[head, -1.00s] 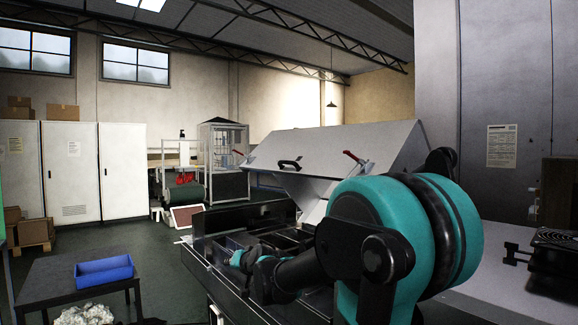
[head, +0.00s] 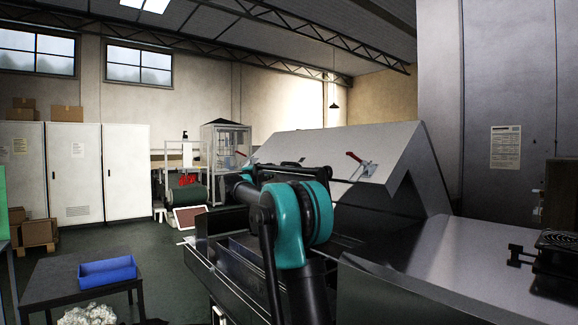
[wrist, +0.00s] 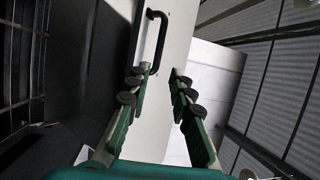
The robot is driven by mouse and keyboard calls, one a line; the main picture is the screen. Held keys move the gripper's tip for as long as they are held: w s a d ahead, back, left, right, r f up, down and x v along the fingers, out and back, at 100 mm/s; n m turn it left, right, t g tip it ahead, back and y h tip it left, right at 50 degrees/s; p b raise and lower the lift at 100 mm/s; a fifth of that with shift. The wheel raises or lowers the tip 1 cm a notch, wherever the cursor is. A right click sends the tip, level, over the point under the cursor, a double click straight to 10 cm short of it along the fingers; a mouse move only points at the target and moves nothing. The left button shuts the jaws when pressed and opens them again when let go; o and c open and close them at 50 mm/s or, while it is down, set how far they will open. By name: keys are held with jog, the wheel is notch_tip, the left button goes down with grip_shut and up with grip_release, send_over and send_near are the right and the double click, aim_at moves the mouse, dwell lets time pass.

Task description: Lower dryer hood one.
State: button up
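Dryer hood one (head: 320,146) is the pale grey hood at mid right in the head view, tilted up above the dark dryer body (head: 205,262). In the wrist view, the pale hood panel (wrist: 178,35) carries a black bar handle (wrist: 162,35). My gripper (wrist: 158,77) is open, with its fingertips just short of the handle and slightly below it in the picture. I see nothing between the fingers. In the head view my arm covers most of the handle area and my fingertips are hard to make out.
A dark table (head: 60,282) with a blue bin (head: 107,272) stands at front left. White cabinets (head: 75,172) line the left wall. The floor (head: 150,236) between is clear.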

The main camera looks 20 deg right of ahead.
aim_at(288, 164)
jog(key=x, duration=1.6)
jog(key=shift+w+d+f, duration=0.1)
jog(key=shift+w+d, duration=0.05)
jog(key=shift+w, duration=0.1)
jog(key=shift+c, duration=0.3)
grip_shut()
